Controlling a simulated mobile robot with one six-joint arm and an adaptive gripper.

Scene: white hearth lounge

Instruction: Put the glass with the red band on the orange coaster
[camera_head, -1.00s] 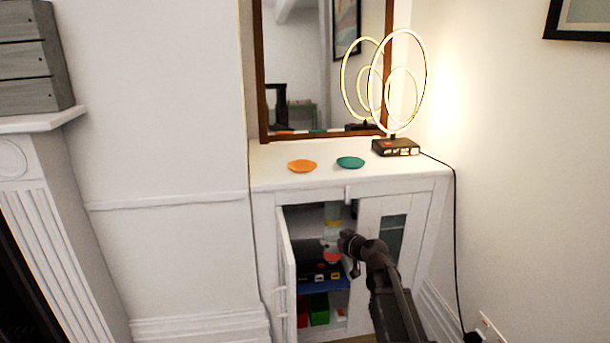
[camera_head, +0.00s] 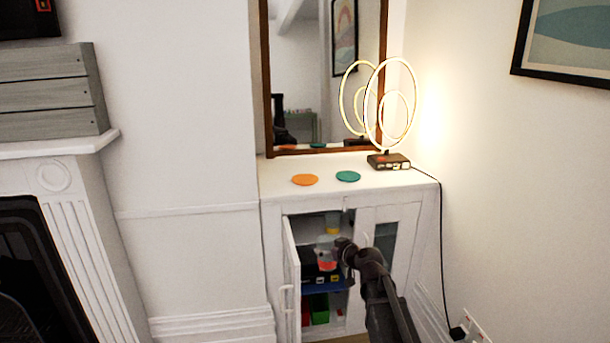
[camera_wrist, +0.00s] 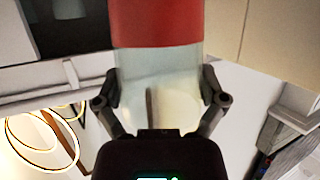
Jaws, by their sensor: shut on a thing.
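The glass with the red band (camera_wrist: 160,30) is held between the two fingers of my gripper (camera_wrist: 160,100) in the wrist view; its far end is cut off by the frame edge. In the head view my gripper (camera_head: 338,246) and the glass (camera_head: 326,264) are in front of the cabinet's open left side, below the top. I cannot tell whether the glass is fully clear of the opening. The orange coaster (camera_head: 305,180) lies empty on the white cabinet top, left of a teal coaster (camera_head: 348,176).
The cabinet's left door (camera_head: 292,280) stands open. A ring lamp (camera_head: 388,160) stands at the top's right rear, before a mirror (camera_head: 310,80). The top's front left is clear.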

